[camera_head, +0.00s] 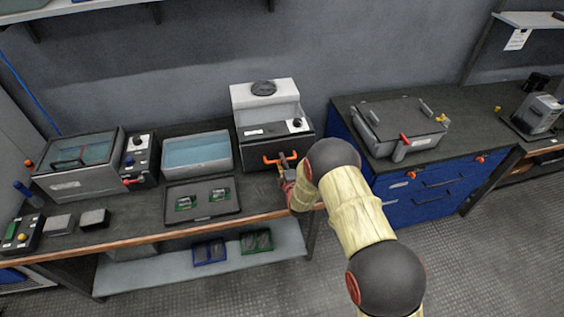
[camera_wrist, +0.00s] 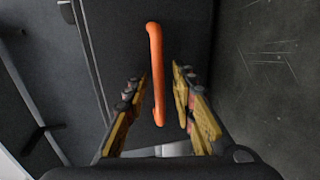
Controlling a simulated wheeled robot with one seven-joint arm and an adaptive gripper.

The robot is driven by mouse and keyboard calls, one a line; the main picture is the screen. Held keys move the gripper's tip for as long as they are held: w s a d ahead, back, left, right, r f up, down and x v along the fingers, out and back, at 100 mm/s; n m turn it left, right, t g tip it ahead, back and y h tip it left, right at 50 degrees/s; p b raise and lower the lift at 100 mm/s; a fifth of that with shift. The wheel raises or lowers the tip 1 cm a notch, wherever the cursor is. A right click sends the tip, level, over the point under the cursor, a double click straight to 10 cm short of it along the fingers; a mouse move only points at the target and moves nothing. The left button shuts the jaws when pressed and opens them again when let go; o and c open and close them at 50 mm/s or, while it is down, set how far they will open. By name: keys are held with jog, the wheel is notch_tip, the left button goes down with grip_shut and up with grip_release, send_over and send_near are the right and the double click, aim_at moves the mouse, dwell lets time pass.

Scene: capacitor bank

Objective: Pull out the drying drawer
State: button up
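The drying drawer (camera_wrist: 122,50) seems to be the dark front with an orange bar handle, on the grey and white benchtop unit (camera_head: 268,108). The orange handle (camera_head: 280,159) also shows large in the wrist view (camera_wrist: 156,75). My gripper (camera_wrist: 160,88) is open, and the lower part of the handle lies between its two yellow and black fingers. I see gaps on both sides of the handle, so the fingers seem apart from it. In the head view my gripper (camera_head: 290,172) is at the front of the unit and partly hides the handle's right end.
A tray with green boards (camera_head: 203,216) and a blue water basin (camera_head: 196,153) stand left of the unit. A lidded grey box (camera_head: 402,125) stands on the blue cabinet (camera_head: 440,190) at right. The bench's wooden front edge runs below my gripper.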

jog(key=shift+w+a+f, duration=0.1)
jog(key=shift+w+a, duration=0.05)
jog(key=shift+w, duration=0.3)
jog(key=shift+c, duration=0.2)
grip_shut()
dwell(0.4)
